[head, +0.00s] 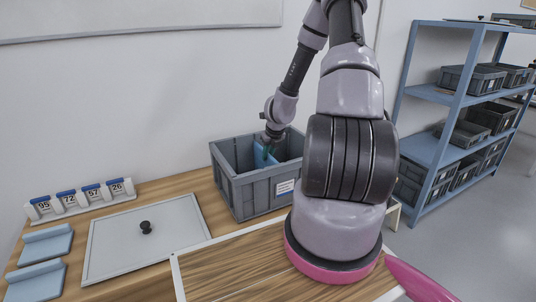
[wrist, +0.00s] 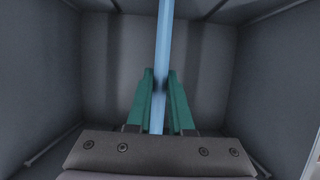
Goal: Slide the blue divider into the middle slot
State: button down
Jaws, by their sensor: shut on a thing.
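The blue divider (head: 262,153) is a thin panel standing upright inside the grey crate (head: 258,194). In the wrist view the divider (wrist: 163,50) shows edge-on, running up the picture. My gripper (head: 268,151) reaches down into the crate from above. Its green fingers (wrist: 160,98) are shut on the divider, one on each side. The crate's inner walls (wrist: 265,75) show left and right of the divider, which is near the middle between them. The divider's lower edge is hidden, so I cannot tell how deep it sits in a slot.
Left of the crate on the wooden table lie a grey panel with a black knob (head: 110,250), a rack of numbered blue-topped tags (head: 82,203) and two light blue pieces (head: 42,248). A blue shelf with grey bins (head: 430,148) stands at right.

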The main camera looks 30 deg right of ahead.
jog(key=c, duration=0.7)
grip_release()
jog(key=shift+c, duration=0.2)
jog(key=v, duration=1.1)
